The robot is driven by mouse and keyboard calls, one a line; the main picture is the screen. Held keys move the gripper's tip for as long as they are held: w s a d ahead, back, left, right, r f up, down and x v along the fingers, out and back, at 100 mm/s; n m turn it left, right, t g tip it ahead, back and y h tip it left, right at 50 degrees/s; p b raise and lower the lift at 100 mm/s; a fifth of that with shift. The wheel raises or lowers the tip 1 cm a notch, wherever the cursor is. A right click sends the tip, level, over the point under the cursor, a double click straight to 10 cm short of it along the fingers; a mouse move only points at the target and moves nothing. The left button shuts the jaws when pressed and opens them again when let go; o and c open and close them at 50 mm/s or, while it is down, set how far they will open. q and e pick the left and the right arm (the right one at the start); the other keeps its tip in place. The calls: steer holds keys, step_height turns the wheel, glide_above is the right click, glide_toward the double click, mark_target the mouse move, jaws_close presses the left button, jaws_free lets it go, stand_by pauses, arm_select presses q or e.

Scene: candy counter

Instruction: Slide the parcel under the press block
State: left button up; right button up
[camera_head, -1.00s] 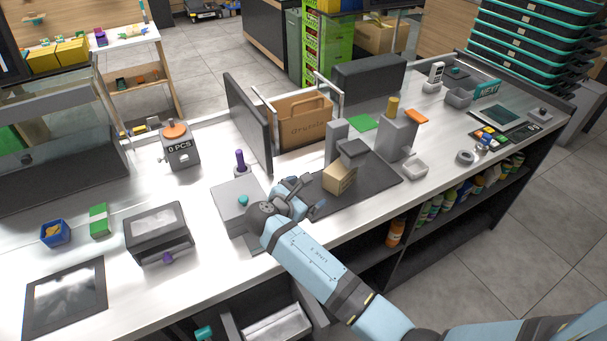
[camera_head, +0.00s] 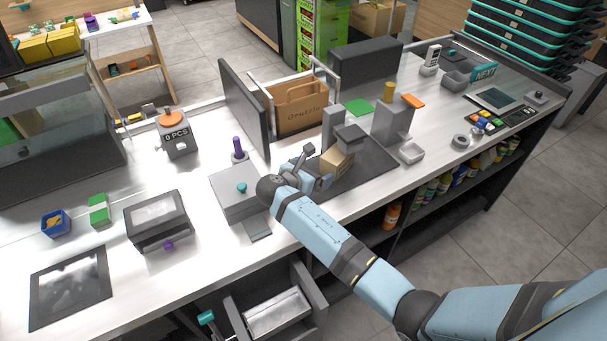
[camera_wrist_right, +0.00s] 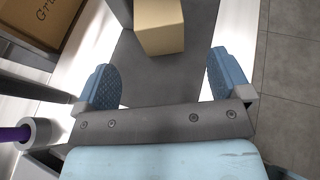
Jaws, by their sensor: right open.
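The parcel (camera_head: 335,162) is a small tan box on the dark mat (camera_head: 375,165). The press block (camera_head: 350,133) is a dark grey block beside a grey upright post (camera_head: 333,121). In the head view the parcel lies just in front of and below the block; I cannot tell whether any of it is underneath. My right gripper (camera_head: 315,168) is open and empty at the parcel's left side. In the right wrist view the parcel (camera_wrist_right: 160,27) is ahead of the open right gripper (camera_wrist_right: 165,80), beyond the fingertips. My left gripper is not in view.
A grey box with a teal knob (camera_head: 238,190) and a purple-handled stamp (camera_head: 239,150) stand left of my gripper. A brown paper bag (camera_head: 301,112) and dark upright panel (camera_head: 245,108) are behind. A grey stand (camera_head: 392,124) is to the right. The mat's right part is bare.

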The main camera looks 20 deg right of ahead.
mark_target(328, 165)
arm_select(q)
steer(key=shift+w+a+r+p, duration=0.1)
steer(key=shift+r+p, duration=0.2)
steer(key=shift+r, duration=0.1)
arm_select(e)
steer(key=x, duration=0.8)
steer(key=shift+w+d+f, duration=0.1)
steer(key=shift+d+f, duration=0.05)
steer(key=shift+d, duration=0.1)
steer(key=shift+c, duration=0.3)
